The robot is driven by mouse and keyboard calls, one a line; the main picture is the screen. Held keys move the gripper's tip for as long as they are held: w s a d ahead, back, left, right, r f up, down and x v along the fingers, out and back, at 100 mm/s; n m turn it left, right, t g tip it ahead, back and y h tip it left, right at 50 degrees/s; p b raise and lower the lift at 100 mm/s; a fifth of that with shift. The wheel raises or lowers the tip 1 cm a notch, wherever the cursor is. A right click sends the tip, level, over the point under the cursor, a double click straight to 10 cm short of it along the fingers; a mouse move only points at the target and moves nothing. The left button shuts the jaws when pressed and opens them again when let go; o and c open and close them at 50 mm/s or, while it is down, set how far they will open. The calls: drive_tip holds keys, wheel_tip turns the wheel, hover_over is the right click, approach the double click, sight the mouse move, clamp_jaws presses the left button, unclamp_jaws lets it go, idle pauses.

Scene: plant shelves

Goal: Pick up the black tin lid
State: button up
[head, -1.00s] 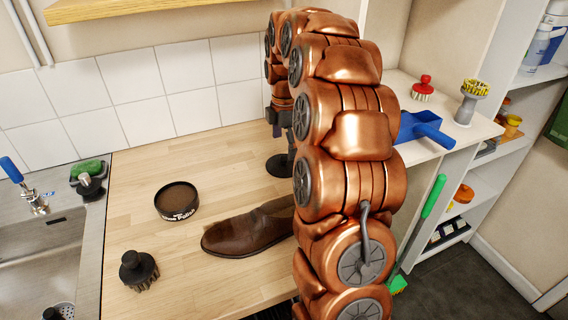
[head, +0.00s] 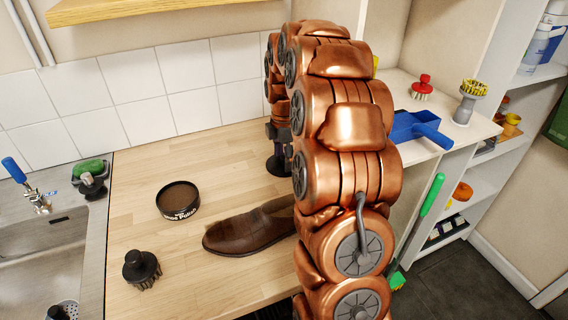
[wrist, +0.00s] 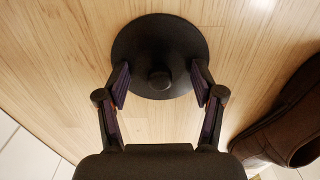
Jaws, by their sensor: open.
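The black tin lid (wrist: 160,36) is a round dark disc with a small knob in its middle, lying flat on the wooden worktop. It also shows in the head view (head: 275,168), partly hidden by my arm and gripper. My gripper (wrist: 161,80) is open above it. One finger is on each side of the knob, and the fingertips overlap the lid's near edge in the wrist view. I see a gap between each fingertip and the knob.
A brown shoe (head: 243,231) lies close by, right of the lid in the wrist view (wrist: 290,125). An open shoe polish tin (head: 178,200) and a black brush (head: 140,268) stand farther left on the worktop. A tiled wall is behind.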

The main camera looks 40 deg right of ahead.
clamp_jaws()
idle(0.3)
idle(0.3)
